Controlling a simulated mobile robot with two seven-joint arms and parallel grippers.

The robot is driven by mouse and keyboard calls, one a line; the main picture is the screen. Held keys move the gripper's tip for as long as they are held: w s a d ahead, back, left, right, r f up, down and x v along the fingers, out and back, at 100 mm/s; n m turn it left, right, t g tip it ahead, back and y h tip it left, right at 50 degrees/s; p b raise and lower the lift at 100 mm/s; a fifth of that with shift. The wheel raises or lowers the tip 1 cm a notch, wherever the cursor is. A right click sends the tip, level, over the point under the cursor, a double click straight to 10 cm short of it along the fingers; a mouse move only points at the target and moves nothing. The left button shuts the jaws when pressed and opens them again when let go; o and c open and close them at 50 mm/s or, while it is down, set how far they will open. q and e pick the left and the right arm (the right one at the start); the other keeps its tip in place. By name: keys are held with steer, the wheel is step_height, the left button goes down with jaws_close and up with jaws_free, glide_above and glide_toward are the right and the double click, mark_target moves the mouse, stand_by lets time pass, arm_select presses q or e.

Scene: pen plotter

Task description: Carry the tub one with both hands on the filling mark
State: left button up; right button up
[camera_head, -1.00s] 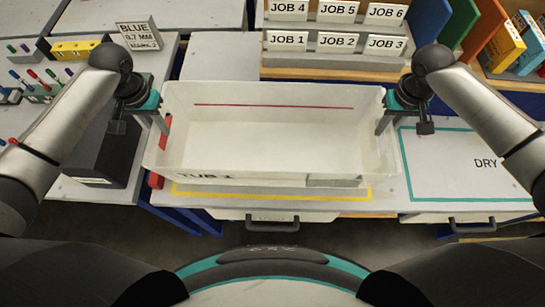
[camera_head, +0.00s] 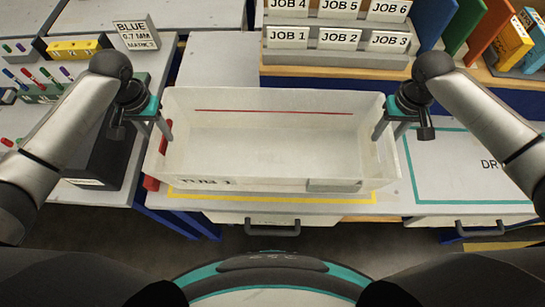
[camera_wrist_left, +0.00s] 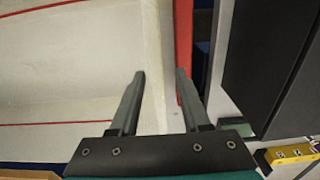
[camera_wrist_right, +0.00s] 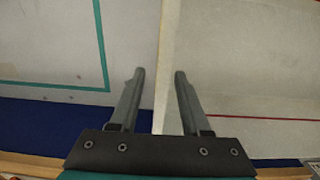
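The tub (camera_head: 275,150) is a wide, open, translucent white box with a red line inside its back wall and "TUB 1" on its front. It looks empty and stands upright over a yellow outline (camera_head: 275,200), whose front edge shows below it. Whether its base touches the surface is hidden. My left gripper (camera_head: 160,132) is at the tub's left wall. In the left wrist view, its fingers (camera_wrist_left: 161,72) are apart, one each side of the wall. My right gripper (camera_head: 386,130) is at the right wall. In the right wrist view, its fingers (camera_wrist_right: 160,72) straddle that wall, with gaps.
A red object (camera_head: 152,183) sits close to the tub's left side. A dark box (camera_head: 105,155) stands on the left bench. A teal-outlined area marked "DRY" (camera_head: 450,180) lies clear at right. JOB signs (camera_head: 338,40) stand behind the tub. A drawer handle (camera_head: 272,227) is below the front edge.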

arm_select(q)
steer(key=shift+d, duration=0.1)
arm_select(e)
steer(key=shift+a, duration=0.15)
arm_select(q)
steer(key=shift+r, duration=0.3)
step_height(320, 180, up, 11)
steer(key=shift+r, duration=0.1)
arm_select(e)
steer(key=shift+r, duration=0.15)
arm_select(q)
steer(key=shift+r, duration=0.1)
arm_select(e)
step_height(320, 180, up, 12)
steer(key=shift+f, duration=0.15)
stand_by(0.4)
